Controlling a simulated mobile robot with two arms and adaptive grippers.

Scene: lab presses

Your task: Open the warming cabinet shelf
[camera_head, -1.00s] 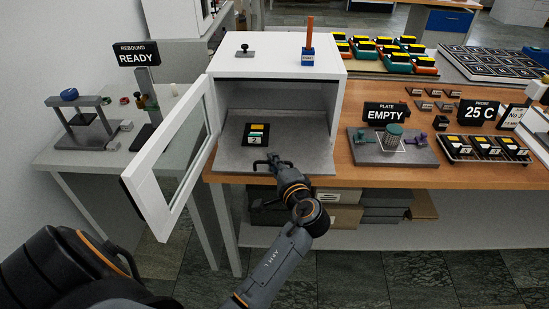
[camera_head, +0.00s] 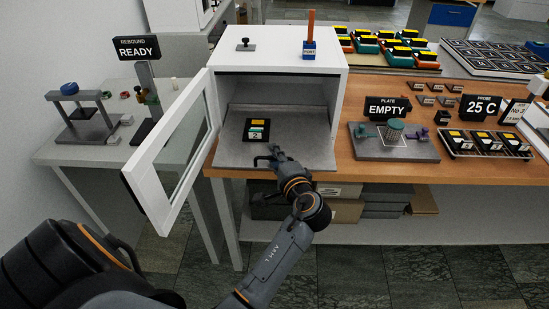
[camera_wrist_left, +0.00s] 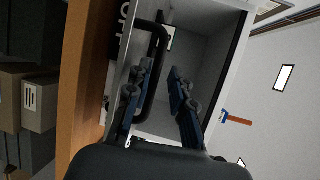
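The warming cabinet (camera_head: 285,60) is a white box on the wooden bench, with its glazed door (camera_head: 165,165) swung out to the left. Its grey shelf (camera_head: 300,150) shows in the open front and carries a black card (camera_head: 257,129) with yellow and green labels, marked 2. My left gripper (camera_head: 264,158) is at the shelf's front edge. In the left wrist view, a dark looped handle (camera_wrist_left: 160,42) runs between the two fingers (camera_wrist_left: 158,105), which are spread apart. Whether a finger touches it is unclear. My right gripper is out of view.
A plate sign reading EMPTY (camera_head: 394,107) and a rack of labelled cards (camera_head: 485,143) stand on the bench to the right. A rebound stand with a READY sign (camera_head: 137,47) is on the left table. Boxes (camera_head: 345,210) lie on the lower shelf.

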